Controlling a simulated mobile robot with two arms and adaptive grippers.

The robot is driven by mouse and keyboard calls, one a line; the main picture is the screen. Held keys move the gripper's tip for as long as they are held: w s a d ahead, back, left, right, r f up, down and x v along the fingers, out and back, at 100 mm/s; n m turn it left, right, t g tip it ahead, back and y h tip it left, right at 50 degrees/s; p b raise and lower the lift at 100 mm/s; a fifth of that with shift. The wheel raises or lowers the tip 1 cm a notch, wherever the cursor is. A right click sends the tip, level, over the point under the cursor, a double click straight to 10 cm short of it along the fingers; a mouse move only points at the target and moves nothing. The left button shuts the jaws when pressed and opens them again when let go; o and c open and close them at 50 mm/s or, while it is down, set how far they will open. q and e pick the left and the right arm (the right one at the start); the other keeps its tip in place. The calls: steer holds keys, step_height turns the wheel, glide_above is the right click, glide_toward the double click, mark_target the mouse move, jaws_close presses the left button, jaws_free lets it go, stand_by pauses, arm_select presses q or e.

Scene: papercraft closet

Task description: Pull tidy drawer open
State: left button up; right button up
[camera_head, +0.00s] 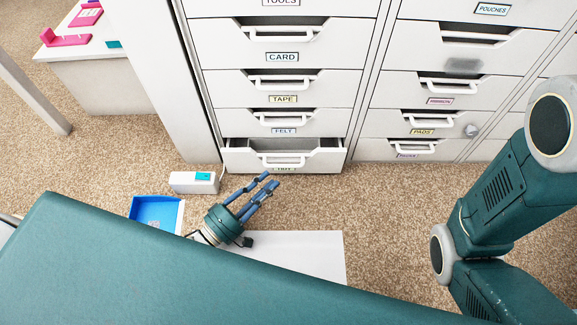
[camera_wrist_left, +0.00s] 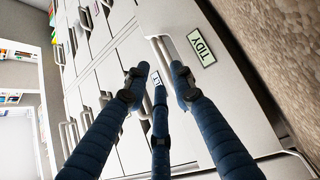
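The tidy drawer (camera_head: 324,161) is the bottom drawer of the left column in the head view. It stands partly out, and its inside shows behind the front. Its white handle (camera_head: 283,161) spans the cut-out above a label that is hard to read there. In the left wrist view the "TIDY" label (camera_wrist_left: 201,47) is clear beside the handle (camera_wrist_left: 160,52). My left gripper (camera_head: 268,180) is just in front of and below the handle, fingers apart. In the wrist view its fingertips (camera_wrist_left: 160,76) lie either side of the handle's line; contact cannot be told. My right gripper is out of view.
The felt drawer (camera_head: 325,122) above is shut. A blue tray (camera_head: 157,211), a small white box (camera_head: 193,182) and a white panel (camera_head: 310,252) lie on the carpet near my left arm. Open carpet (camera_head: 385,215) lies to the right.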

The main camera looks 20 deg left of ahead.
arm_select(q)
steer(key=b+x, duration=0.3)
steer(key=x, duration=0.4)
steer(key=shift+w+d, duration=0.1)
steer(key=shift+w, duration=0.2)
steer(key=shift+w+d+r, duration=0.2)
steer(key=shift+w+d, duration=0.15)
steer(key=shift+w, duration=0.2)
jaws_close()
